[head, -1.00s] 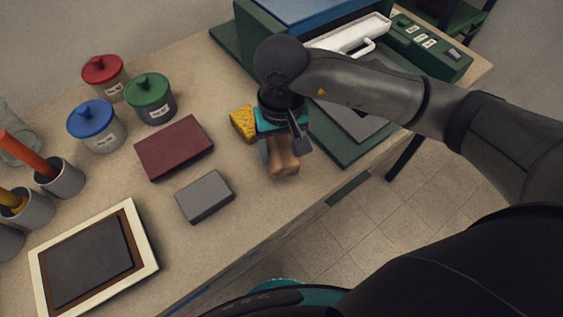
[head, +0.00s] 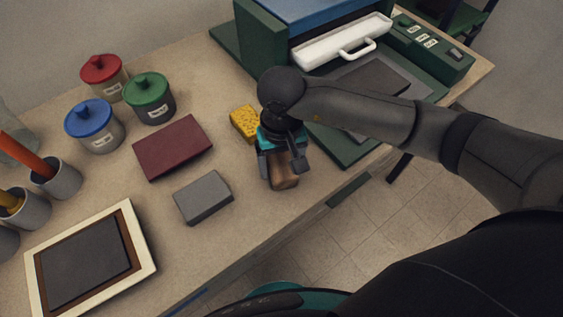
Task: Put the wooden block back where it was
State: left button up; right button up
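The wooden block (head: 285,180) is a brown piece near the front edge of the table, to the right of the grey block. My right gripper (head: 283,168) points down with a finger on each side of the wooden block and is shut on it. The gripper hides the block's upper part. I cannot tell whether the block's underside touches the table. My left gripper is not in view.
A grey block (head: 203,197), a dark red box (head: 172,147) and a yellow sponge (head: 244,122) lie nearby. Lidded jars (head: 150,98) stand behind. A framed panel (head: 146,262) lies front left. A green machine with a white handle (head: 343,42) stands at right.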

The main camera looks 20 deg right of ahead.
aim_at(282, 162)
jog(key=shift+o, duration=1.2)
notch_tip(282, 162, up, 12)
jog(key=p, duration=0.1)
jog(key=shift+r, duration=0.2)
